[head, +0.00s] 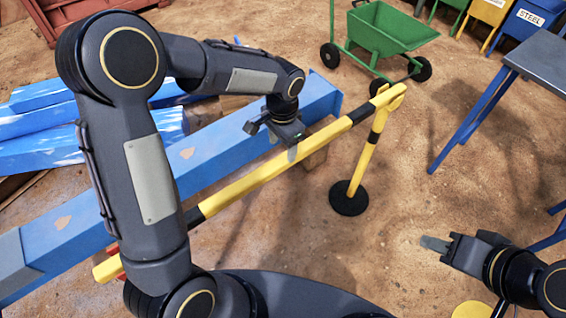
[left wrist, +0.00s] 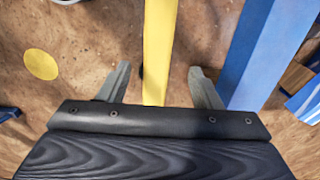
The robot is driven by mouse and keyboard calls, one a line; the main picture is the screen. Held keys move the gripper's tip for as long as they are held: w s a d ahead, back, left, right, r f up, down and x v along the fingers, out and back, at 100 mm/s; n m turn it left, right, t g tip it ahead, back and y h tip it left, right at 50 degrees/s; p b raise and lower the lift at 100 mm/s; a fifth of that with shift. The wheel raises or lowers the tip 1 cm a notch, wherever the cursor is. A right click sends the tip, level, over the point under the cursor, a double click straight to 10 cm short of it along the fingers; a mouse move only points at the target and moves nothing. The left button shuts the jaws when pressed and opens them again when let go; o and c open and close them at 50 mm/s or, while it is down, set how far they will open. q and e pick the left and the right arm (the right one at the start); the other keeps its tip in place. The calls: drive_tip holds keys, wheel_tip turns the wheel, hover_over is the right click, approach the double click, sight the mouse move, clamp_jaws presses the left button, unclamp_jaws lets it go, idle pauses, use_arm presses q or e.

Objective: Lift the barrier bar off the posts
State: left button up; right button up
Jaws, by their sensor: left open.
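The barrier bar (head: 262,174), yellow with black bands, runs from lower left to upper right. Its right end rests at the top of a yellow post (head: 368,158) with a round black base. My left arm covers part of the bar near its left end, and I cannot make out a second post there. My left gripper (head: 274,140) is open above the middle of the bar. In the left wrist view the bar (left wrist: 158,50) passes between the two spread fingers (left wrist: 160,84), apart from both. My right gripper (head: 437,244) is at lower right, away from the bar; its finger gap is unclear.
A long blue beam (head: 215,152) lies just behind the bar, with more blue beams (head: 40,125) at left. A green wheelbarrow (head: 385,30) stands behind the post. A grey table (head: 540,65) with blue legs is at right. The dirt floor right of the post is clear.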

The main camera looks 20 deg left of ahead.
sight(283, 158)
use_arm(q)
wheel_tip(283, 158, down, 6)
drive_tip(key=shift+s+d+r, duration=0.1)
drive_tip(key=shift+s+d, duration=0.05)
clamp_jaws()
idle(0.5)
